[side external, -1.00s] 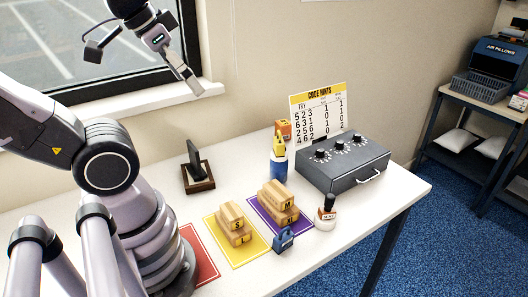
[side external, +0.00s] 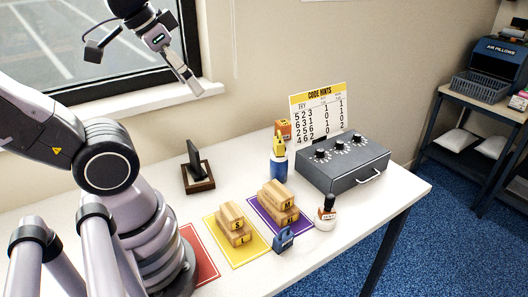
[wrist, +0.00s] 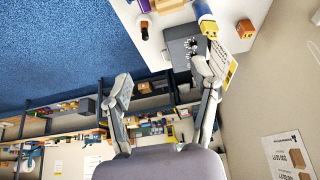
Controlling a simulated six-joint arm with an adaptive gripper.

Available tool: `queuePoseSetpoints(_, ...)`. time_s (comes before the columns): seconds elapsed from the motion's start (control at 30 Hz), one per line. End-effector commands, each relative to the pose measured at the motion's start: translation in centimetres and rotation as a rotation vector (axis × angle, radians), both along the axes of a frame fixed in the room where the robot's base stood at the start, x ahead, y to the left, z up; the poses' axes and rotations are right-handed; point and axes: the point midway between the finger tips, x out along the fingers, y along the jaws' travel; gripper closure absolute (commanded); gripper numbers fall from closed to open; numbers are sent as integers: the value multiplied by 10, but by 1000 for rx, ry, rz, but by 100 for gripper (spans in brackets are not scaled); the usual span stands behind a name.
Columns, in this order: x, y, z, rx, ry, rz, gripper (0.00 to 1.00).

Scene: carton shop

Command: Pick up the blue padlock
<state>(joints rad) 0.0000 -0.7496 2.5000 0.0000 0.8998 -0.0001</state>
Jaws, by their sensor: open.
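The blue padlock (side external: 284,240) stands on the white table near its front edge, just in front of the purple mat, in the side external view. My gripper (side external: 188,84) is raised high near the window, far above and to the left of the padlock. In the wrist view my gripper (wrist: 165,100) shows its two fingers wide apart with nothing between them. I cannot make out the padlock in the wrist view.
Cartons (side external: 278,201) sit on a purple mat (side external: 255,207), and more cartons (side external: 234,224) on a yellow mat (side external: 221,248). A grey dial box (side external: 345,166) and blue glue bottle (side external: 278,167) are behind.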

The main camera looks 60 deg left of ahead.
Motion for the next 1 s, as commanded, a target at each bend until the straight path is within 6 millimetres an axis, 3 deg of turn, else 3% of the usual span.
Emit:
queuePoseSetpoints(0.13, 13, -2, -5, -8, 30, 2, 39)
queuePoseSetpoints(0.27, 46, -10, -25, -26, 105, 11, 39)
queuePoseSetpoints(0.47, 105, -33, -87, -49, 247, 42, 39)
queuePoseSetpoints(0.6, 132, -52, -145, -50, 343, 65, 39)
queuePoseSetpoints(0.8, 144, -72, -224, -39, 447, 100, 39)
queuePoseSetpoints(1.0, 143, -80, -261, -31, 489, 119, 39)
